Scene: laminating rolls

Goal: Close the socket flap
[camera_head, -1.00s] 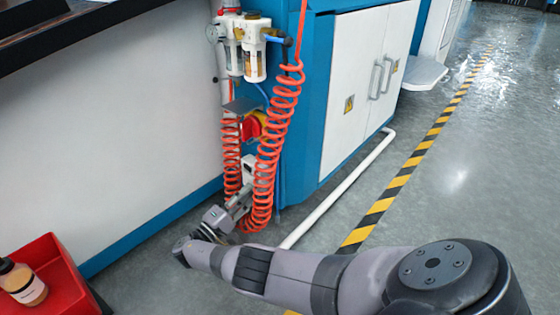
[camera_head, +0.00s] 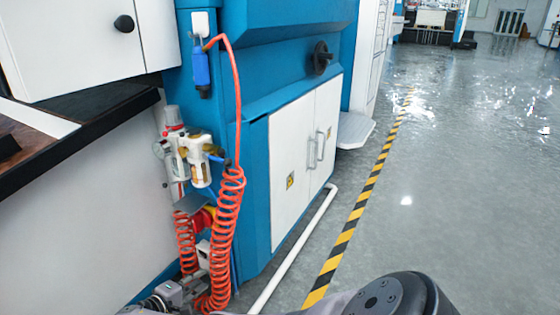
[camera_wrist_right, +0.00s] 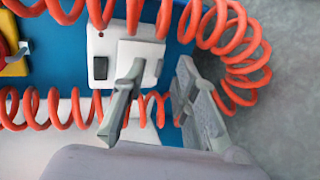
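The white socket box (camera_wrist_right: 105,45) is on the blue machine wall in the right wrist view, with a small dark grey patch at its left. A paler raised square (camera_wrist_right: 150,50), perhaps the flap, is on its right part; I cannot tell how far open it stands. My right gripper (camera_wrist_right: 160,68) is open, its fingers apart. The left finger overlaps the socket's front and hides part of it; contact is unclear. In the head view, the socket (camera_head: 203,252) is low on the machine's corner, just above my right gripper (camera_head: 200,280). My left gripper is out of view.
Red coiled hoses (camera_head: 222,245) hang beside the socket and run close around the fingers in the wrist view. A red and yellow switch (camera_head: 203,218) and the air filter unit (camera_head: 198,165) are above. A white floor pipe (camera_head: 290,255) runs to the right.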

